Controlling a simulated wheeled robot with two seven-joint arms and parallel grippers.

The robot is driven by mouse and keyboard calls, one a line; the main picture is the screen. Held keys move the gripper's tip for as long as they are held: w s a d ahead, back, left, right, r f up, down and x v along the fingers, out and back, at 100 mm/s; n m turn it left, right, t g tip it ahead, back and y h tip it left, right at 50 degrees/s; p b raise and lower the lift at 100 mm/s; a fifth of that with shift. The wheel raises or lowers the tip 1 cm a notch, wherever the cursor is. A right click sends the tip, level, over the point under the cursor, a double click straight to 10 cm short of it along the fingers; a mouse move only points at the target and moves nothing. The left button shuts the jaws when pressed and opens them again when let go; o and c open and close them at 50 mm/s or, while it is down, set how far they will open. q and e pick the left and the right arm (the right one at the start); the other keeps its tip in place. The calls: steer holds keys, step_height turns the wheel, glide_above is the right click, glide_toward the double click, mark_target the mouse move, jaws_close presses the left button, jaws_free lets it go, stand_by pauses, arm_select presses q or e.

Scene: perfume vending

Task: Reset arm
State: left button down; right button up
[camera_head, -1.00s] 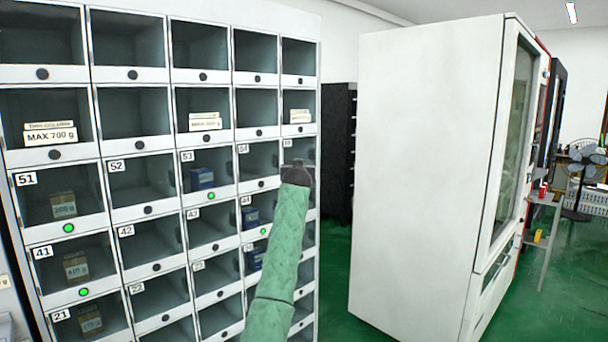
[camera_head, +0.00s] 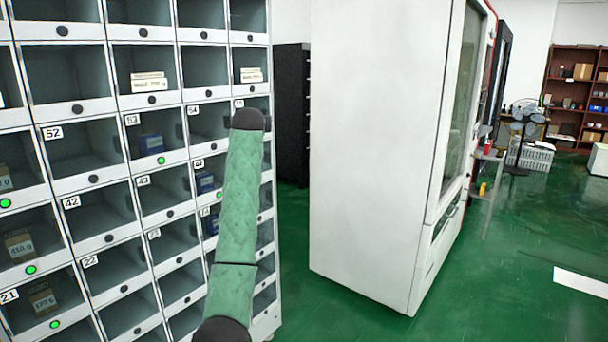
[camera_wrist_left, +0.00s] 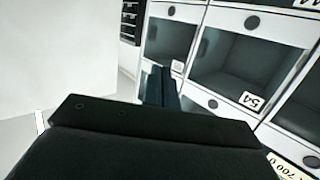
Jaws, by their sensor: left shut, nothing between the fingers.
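My left gripper (camera_wrist_left: 158,86) shows in the left wrist view, beyond the black wrist housing. Its two dark fingers are together and hold nothing. The wrist view is turned over, with locker cells and an upside-down label 54 beyond the fingers. In the head view a green padded arm of mine rises in front of the locker's right edge and ends in a dark joint; no gripper fingers show there. My right gripper is not in view.
The white locker (camera_head: 93,180) fills the left, with boxes in several cells. A white vending machine (camera_head: 380,140) stands right of it, a black cabinet (camera_head: 292,115) between them. Green floor (camera_head: 500,270) is open at the right; a fan (camera_head: 523,125) and shelves (camera_head: 578,95) stand behind.

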arm_select(q)
steer(key=s+f+m+g+h, duration=0.1)
steer(key=s+f+g, duration=0.2)
steer(key=s+f, duration=1.2)
steer(key=s+d+f+m+g+h, duration=0.1)
steer(key=s+f+g, duration=0.1)
steer(key=s+f, duration=1.4)
steer(key=s+f+m+g+h, duration=0.1)
steer(key=s+f+g, duration=0.2)
steer(key=s+f, duration=1.2)
steer(key=s+f+g, duration=0.6)
steer(key=s+f, duration=2.3)
steer(key=f, duration=0.1)
steer(key=shift+s+a+f+g+y, duration=0.15)
steer(key=shift+a+f+g+y, duration=0.15)
steer(key=shift+a+f, duration=0.1)
